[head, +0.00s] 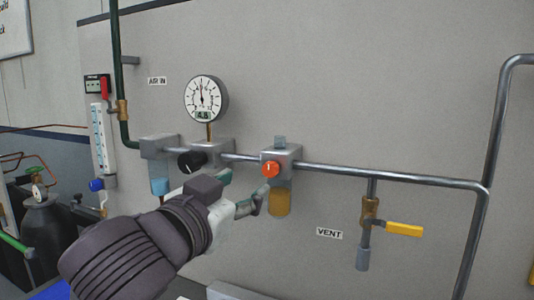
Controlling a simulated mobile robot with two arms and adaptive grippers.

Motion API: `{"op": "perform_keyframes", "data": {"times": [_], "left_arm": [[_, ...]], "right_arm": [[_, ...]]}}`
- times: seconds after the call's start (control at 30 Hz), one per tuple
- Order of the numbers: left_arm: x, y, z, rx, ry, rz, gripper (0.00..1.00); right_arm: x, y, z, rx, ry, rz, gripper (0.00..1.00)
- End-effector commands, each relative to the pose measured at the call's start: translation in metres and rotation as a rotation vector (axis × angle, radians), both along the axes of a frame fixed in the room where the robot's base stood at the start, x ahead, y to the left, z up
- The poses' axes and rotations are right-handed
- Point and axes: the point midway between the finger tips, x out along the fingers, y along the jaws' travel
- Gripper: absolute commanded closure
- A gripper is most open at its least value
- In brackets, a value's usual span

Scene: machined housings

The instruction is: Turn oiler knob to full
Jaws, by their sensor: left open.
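The oiler (291,154) is a grey block on the wall pipe, with an amber bowl (280,202) below it. Its orange-red knob (270,169) faces out from the front, with a small pale mark on it. My left gripper (244,190) comes in from the lower left and is open. Its fingertips are just left of and below the knob, and nothing shows between them. I cannot tell how far they stand from the knob in depth. My right gripper is not in view.
A black knob (191,161) on the regulator block is close behind my left gripper, with a round gauge (206,99) above. A yellow vent valve handle (404,229) sticks out at the right. A pipe (390,178) runs along the wall.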

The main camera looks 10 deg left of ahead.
Motion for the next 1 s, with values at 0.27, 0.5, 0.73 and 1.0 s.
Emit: {"op": "perform_keyframes", "data": {"times": [0.27, 0.5, 0.73, 1.0], "left_arm": [[0.010, -0.003, 0.006, 0.008, 0.006, -0.006, 0.45], [0.053, -0.012, 0.000, 0.008, 0.003, -0.007, 0.45], [0.083, -0.018, -0.001, 0.007, 0.001, -0.008, 0.45], [0.091, -0.020, -0.002, 0.008, -0.001, -0.009, 0.45]], "right_arm": [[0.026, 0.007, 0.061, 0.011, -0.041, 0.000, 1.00], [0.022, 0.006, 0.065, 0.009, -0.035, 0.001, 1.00], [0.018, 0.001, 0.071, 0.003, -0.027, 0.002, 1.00], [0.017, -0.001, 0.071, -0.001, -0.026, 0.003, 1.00]]}}
